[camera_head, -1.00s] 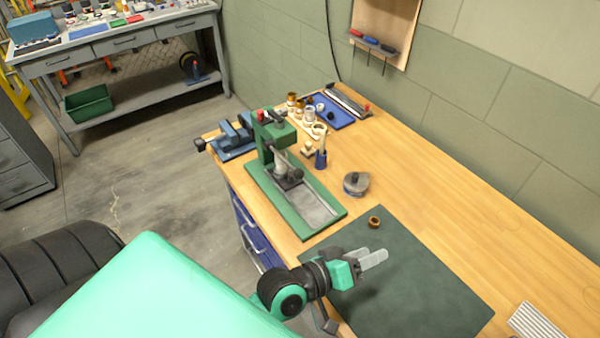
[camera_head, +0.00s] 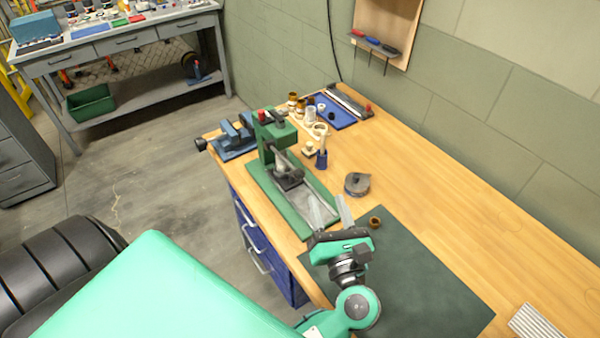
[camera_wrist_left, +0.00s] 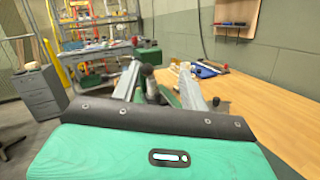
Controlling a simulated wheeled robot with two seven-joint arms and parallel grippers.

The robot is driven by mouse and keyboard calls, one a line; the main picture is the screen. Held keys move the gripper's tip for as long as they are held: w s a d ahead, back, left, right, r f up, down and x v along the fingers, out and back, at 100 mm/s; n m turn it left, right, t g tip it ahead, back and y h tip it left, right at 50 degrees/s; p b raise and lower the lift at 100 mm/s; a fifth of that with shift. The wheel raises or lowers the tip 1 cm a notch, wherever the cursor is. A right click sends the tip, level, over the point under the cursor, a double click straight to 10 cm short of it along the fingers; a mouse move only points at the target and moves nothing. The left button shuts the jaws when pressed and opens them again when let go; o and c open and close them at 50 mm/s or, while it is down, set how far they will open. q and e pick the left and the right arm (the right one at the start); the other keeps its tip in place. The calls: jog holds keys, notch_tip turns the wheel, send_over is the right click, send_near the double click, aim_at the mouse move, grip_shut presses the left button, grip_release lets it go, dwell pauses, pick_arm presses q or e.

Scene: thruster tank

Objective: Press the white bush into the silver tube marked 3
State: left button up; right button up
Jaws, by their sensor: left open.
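My left gripper (camera_head: 332,206) is open and empty, its two pale fingers pointing at the front end of the green press (camera_head: 272,140). In the left wrist view the fingers are spread (camera_wrist_left: 160,88), with the dark press handle knob (camera_wrist_left: 147,71) showing between them. A cream rack (camera_head: 303,124) behind the press holds several small brown, white and silver cylinders. A silver-white cylinder (camera_head: 310,114) and a white ring (camera_head: 320,129) show there, but no number can be read. A small white piece (camera_head: 308,148) sits beside the press; I cannot tell whether it is the bush. My right gripper is out of view.
A grey round object (camera_head: 357,184) stands right of the press. A brown ring (camera_head: 375,222) sits at the edge of the dark mat (camera_head: 430,280). A blue vise (camera_head: 233,138) and blue tray (camera_head: 335,112) are farther back. The bench's right side is mostly clear.

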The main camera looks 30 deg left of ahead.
aim_at(301, 177)
pick_arm(q)
jog(key=w+a+n+g+p, duration=0.1)
jog(key=w+a+p, duration=0.1)
jog(key=a, duration=0.1)
jog(key=w+a+f+n+g+p, duration=0.1)
jog(key=w+a, duration=0.1)
jog(key=a, duration=0.2)
jog(key=w+a+f+n+g+p, duration=0.1)
jog(key=w+a+p, duration=0.1)
jog(key=a, duration=0.1)
jog(key=shift+a+f+p, duration=0.15)
jog(key=shift+f+p, duration=0.05)
jog(key=shift+p, duration=0.1)
jog(key=shift+w+a+f, duration=0.2)
jog(key=shift+w+a, duration=0.2)
jog(key=shift+a, duration=0.2)
jog(key=shift+c, duration=0.3)
grip_shut()
